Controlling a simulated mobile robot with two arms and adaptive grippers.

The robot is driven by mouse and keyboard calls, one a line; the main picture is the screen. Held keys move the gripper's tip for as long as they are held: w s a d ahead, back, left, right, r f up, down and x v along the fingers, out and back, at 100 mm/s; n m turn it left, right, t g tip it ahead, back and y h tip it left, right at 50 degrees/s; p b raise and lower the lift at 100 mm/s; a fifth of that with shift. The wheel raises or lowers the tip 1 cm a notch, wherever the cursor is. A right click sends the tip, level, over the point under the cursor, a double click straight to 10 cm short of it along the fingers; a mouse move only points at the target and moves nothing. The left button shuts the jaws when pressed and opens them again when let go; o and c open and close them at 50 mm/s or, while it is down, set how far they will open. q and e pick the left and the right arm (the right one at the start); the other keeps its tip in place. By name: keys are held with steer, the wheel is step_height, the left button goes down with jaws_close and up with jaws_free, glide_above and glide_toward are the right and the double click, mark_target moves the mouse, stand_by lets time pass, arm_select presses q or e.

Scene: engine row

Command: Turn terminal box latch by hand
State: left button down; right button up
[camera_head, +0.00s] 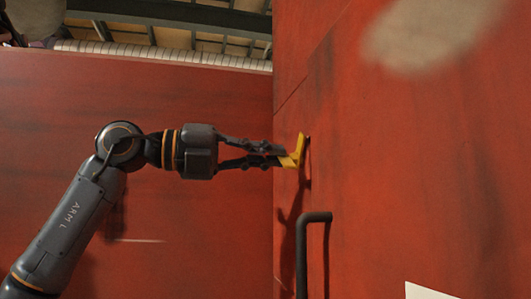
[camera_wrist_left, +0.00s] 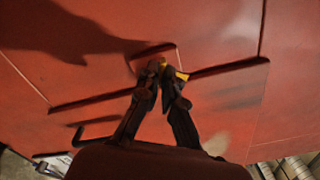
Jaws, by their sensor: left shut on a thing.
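A yellow latch (camera_head: 300,150) sticks out from the red panel at the right of the head view. My left gripper (camera_head: 284,160) reaches it from the left and is shut on its lower part. In the left wrist view my left gripper (camera_wrist_left: 165,75) has its fingertips close together at the panel. Only small bits of the yellow latch (camera_wrist_left: 181,75) show there, and the fingers hide the rest. My right gripper is in neither view.
A dark bar handle (camera_head: 315,217) stands out from the panel below the latch. A red wall (camera_head: 190,90) fills the left behind my arm. A white patch (camera_head: 430,291) shows at the bottom right. Ribbed pipe (camera_head: 165,56) and beams run along the top.

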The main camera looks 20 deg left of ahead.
arm_select(q)
steer(key=shift+a+f+n+b, duration=0.15)
steer(key=shift+n, duration=1.55)
steer(key=shift+a+f+n+b, duration=0.1)
steer(key=shift+n+b, duration=0.05)
steer(key=shift+n, duration=1.55)
steer(key=c, duration=1.6)
jaws_free()
steer(key=shift+w+d, duration=0.15)
steer(key=shift+o, duration=0.5)
steer(key=shift+w+d+f, duration=0.15)
steer(key=shift+w+d, duration=0.15)
steer(key=shift+d, duration=0.05)
steer(key=v, duration=1.2)
